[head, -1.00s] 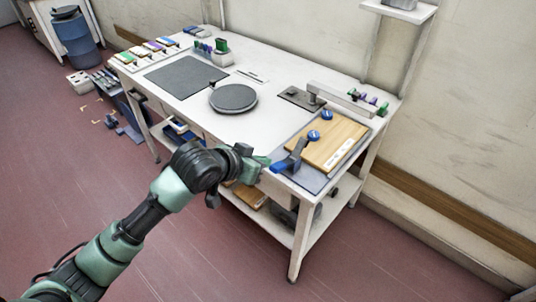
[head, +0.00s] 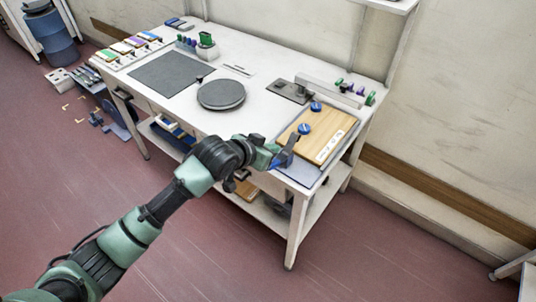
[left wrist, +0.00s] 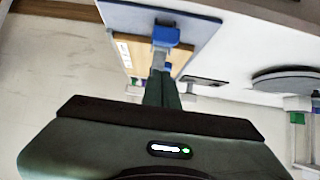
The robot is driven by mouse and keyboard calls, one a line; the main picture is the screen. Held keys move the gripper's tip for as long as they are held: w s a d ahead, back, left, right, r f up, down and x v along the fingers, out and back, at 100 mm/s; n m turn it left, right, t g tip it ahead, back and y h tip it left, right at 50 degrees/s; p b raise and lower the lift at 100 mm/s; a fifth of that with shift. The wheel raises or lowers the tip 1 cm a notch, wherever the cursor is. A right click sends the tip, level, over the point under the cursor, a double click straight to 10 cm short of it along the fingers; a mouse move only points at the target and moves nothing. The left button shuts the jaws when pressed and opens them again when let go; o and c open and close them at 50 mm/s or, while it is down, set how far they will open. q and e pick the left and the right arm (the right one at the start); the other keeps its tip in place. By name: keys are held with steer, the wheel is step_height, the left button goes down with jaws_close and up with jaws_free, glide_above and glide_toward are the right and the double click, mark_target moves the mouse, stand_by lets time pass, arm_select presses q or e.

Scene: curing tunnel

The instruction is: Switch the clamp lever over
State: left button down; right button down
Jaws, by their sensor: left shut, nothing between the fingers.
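The clamp lever (head: 286,158) is blue and stands at the near left edge of the grey-blue plate (head: 298,172), beside a wooden board (head: 325,138). My left gripper (head: 270,151) reaches in from the left and its tip is right at the lever. In the left wrist view, the shut fingers (left wrist: 161,90) point at the lever's grey shank, below its blue end (left wrist: 166,36). The fingers look in line with the lever; I cannot tell whether they touch it. The lever's lower part is partly hidden. My right gripper is not in view.
A round dark turntable (head: 220,94) and a dark mat (head: 172,78) lie further left on the white table (head: 262,128). A grey rail with coloured pegs (head: 342,96) stands at the back right.

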arm_select(q)
steer(key=shift+s+a+f, duration=0.25)
steer(key=shift+s+f, duration=0.05)
steer(key=shift+f, duration=0.3)
steer(key=shift+s+a+f, duration=0.2)
steer(key=shift+s+f, duration=0.1)
steer(key=shift+f, duration=0.3)
steer(key=shift+f, duration=0.1)
steer(key=shift+f, duration=0.15)
steer(key=shift+s+a+f+t+h+b, duration=0.15)
steer(key=shift+f+t+h+b, duration=0.1)
steer(key=shift+f+b, duration=0.15)
steer(key=shift+s+a+f+t+h+b, duration=0.15)
steer(key=shift+f+t+b, duration=0.15)
steer(key=shift+b, duration=0.15)
steer(key=shift+s, duration=0.15)
steer(key=shift+s+a+f+p, duration=0.1)
steer(key=shift+f+p, duration=0.25)
